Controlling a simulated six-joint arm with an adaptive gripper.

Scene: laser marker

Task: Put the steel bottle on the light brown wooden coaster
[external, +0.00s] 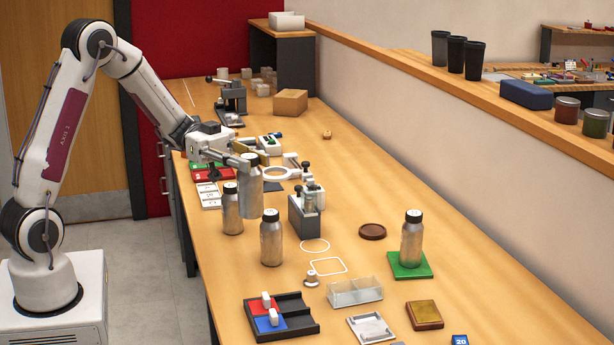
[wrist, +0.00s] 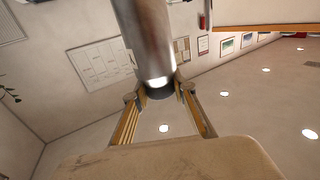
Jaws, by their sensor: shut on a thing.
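My gripper (external: 240,162) is shut on a steel bottle (external: 250,192) with a dark top. In the wrist view the held steel bottle (wrist: 150,40) sits between the two fingers (wrist: 161,92). Other steel bottles with black caps stand on the bench: one at the left (external: 232,212), one nearer the camera (external: 271,242), and one on a green square coaster (external: 400,268). A square brown coaster-like piece with a lighter top (external: 424,314) lies at the front right. A dark brown round coaster (external: 372,231) lies farther back.
A grey device (external: 305,214) stands just right of the held bottle. A clear box (external: 355,291), a black tray with red and blue parts (external: 280,317) and a white-grey frame (external: 371,328) lie toward the front. White outlines (external: 328,266) mark bare wood mid-bench.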

